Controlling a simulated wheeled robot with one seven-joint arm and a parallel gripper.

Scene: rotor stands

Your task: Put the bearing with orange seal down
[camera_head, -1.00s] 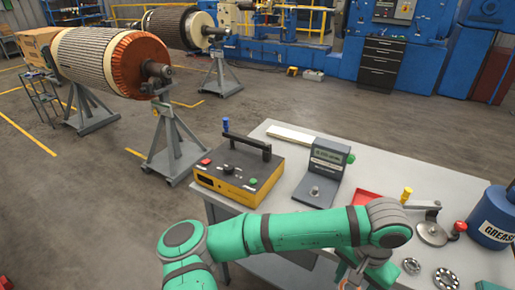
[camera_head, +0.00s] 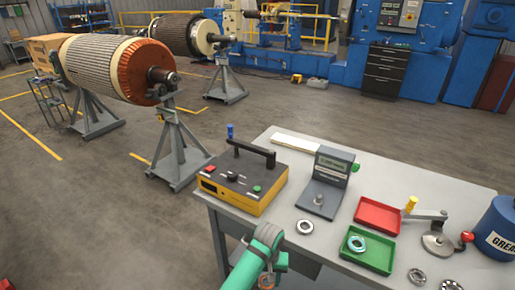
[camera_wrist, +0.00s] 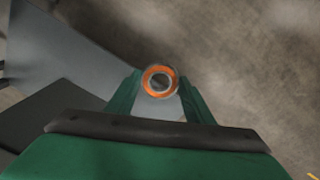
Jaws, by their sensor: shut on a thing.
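My gripper (camera_head: 268,274) is at the bottom of the head view, by the table's front edge. It is shut on the bearing with orange seal (camera_wrist: 160,69). In the wrist view the bearing sits between the two fingertips of my gripper (camera_wrist: 161,81), its orange ring facing the camera. In the head view only a small orange part of the bearing (camera_head: 267,283) shows beneath the gripper. Behind the bearing in the wrist view are floor and grey surfaces, so it looks clear of any support.
On the table (camera_head: 288,215) stand a yellow-black box (camera_head: 240,188), a grey display device (camera_head: 328,178), a red tray (camera_head: 379,216) and a green tray (camera_head: 384,262) holding a bearing (camera_head: 357,243). Loose bearings (camera_head: 305,227) lie nearby. A blue grease can (camera_head: 497,232) is at right.

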